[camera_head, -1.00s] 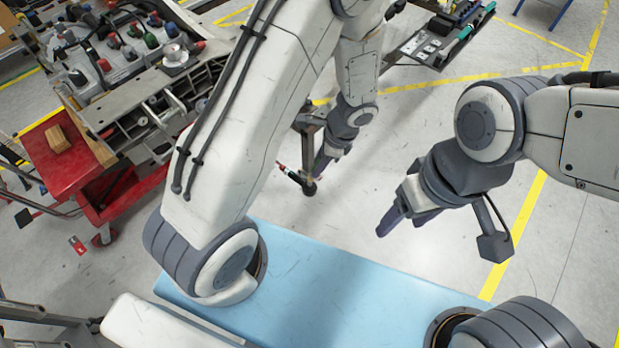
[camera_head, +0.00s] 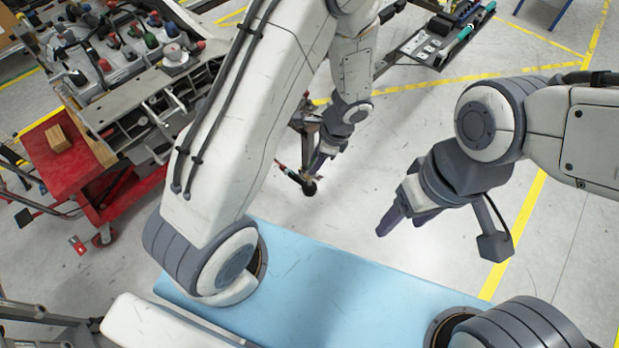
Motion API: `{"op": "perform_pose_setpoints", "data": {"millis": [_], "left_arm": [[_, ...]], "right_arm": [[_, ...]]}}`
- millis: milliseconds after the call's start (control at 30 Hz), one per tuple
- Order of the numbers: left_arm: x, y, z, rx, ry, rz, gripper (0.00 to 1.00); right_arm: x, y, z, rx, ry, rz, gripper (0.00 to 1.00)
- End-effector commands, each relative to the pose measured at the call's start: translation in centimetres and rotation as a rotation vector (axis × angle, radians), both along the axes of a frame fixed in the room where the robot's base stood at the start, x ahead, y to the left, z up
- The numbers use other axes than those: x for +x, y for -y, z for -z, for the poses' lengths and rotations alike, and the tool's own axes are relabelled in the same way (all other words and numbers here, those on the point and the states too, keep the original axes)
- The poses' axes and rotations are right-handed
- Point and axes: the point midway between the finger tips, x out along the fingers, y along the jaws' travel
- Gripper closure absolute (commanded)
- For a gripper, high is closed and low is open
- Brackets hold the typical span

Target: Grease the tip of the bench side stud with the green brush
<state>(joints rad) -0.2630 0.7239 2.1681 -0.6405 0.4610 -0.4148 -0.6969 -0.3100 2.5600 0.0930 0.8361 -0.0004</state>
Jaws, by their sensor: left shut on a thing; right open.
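My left gripper (camera_head: 320,161) is low over the floor in the middle of the view, partly behind my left upper arm. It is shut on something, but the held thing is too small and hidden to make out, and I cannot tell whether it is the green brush. The chassis fixture (camera_head: 135,105) stands at the upper left, with several coloured caps on it; my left gripper is to its right and apart from it. I cannot single out the bench side stud. My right gripper (camera_head: 405,221) is open and empty, above the floor at the right.
A red cart (camera_head: 62,172) with a wooden block (camera_head: 59,138) stands at the left, beside the fixture. A dark tray (camera_head: 420,46) with a teal-handled tool (camera_head: 463,34) is at the top right. A dark stand leg is just left of my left gripper. The right floor is clear.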

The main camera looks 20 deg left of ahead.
Motion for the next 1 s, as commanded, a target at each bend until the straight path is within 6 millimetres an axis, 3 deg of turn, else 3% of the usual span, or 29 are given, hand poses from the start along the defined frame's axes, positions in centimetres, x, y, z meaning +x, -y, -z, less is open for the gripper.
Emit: {"op": "perform_pose_setpoints", "data": {"millis": [1000], "left_arm": [[-0.6, 1.6, 0.0, 0.0, 0.0, 0.0, 1.0]], "right_arm": [[0.0, 0.0, -0.1, 0.0, 0.0, 0.0, 0.35]]}}
